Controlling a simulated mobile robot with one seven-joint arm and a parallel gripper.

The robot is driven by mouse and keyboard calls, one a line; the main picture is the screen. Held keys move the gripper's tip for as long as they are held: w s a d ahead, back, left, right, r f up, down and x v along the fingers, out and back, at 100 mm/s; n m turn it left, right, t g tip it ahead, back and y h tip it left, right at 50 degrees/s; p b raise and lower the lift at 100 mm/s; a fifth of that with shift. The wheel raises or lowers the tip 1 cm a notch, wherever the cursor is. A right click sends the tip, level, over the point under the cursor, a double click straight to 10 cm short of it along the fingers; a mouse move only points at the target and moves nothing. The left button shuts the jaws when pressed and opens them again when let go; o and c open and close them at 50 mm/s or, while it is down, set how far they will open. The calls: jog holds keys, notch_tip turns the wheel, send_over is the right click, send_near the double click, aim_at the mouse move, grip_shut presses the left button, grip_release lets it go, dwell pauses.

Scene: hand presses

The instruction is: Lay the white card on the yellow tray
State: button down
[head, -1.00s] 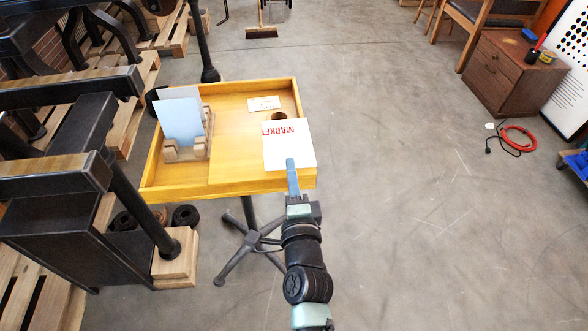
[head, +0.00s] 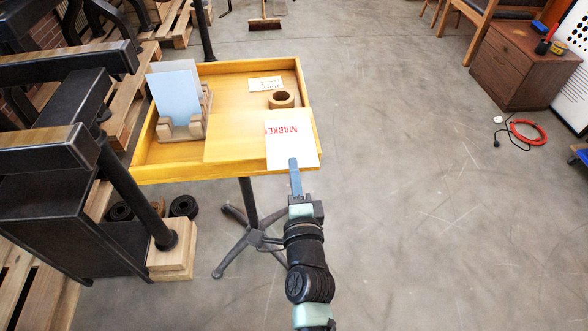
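The white card (head: 291,148) has red lettering that reads MARKET upside down. My gripper (head: 294,163) is shut on the card's near edge. The card is over the front right corner of the yellow tray (head: 172,172), covering part of its front rim. I cannot tell how high the card is above the tray floor. The tray is a shallow wooden box with raised walls on a dark stand.
A wooden rack (head: 184,128) with pale blue sheets (head: 176,98) stands in the tray's left part. A small printed label (head: 265,84) and a wooden ring (head: 281,99) are at the back right. Black press frames (head: 60,130) crowd the left.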

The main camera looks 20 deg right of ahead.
jog(key=c, duration=0.9)
grip_release()
jog(key=shift+f, duration=0.15)
jog(key=shift+s, duration=0.1)
jog(key=shift+v, duration=2.15)
jog(key=shift+s+a+r+p, duration=0.3)
jog(key=shift+s+r+p, duration=0.45)
jog(key=shift+s, duration=0.2)
jog(key=shift+s+a+r+p, duration=0.3)
jog(key=shift+s+r+p, duration=0.3)
jog(key=shift+s+r, duration=0.3)
jog(key=shift+s+f, duration=0.1)
